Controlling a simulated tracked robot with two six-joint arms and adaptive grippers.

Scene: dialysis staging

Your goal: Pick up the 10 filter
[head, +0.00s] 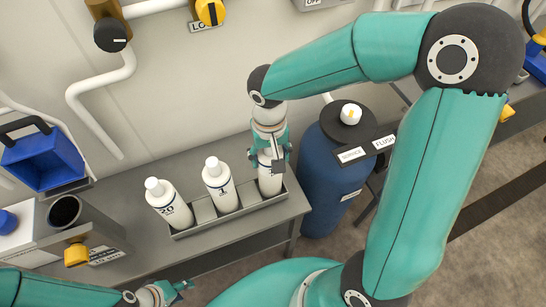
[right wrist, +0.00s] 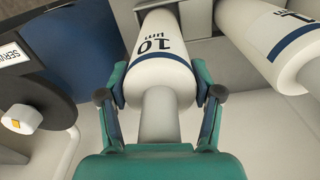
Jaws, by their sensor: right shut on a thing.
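The 10 filter (head: 269,183) is a white bottle-shaped cartridge with a dark band, at the right end of a grey rack (head: 236,215). Its "10 µm" label (right wrist: 158,47) reads upside down in the right wrist view. My right gripper (head: 270,155) comes down over its top and is shut on it, with the fingers (right wrist: 160,104) on both sides of its narrow neck. In the head view the gripper hides the filter's top. The filter's base appears to be in the rack. My left gripper (head: 180,289) is low in the head view, away from the filters; its finger opening is unclear.
A white filter marked 20 (head: 169,205) and a middle filter (head: 221,187) stand in the same rack. A blue tank (head: 325,190) with "SERVICE" and "FLUSH" labels stands close right. A grey container (head: 82,232) and a blue bin (head: 45,160) are at left.

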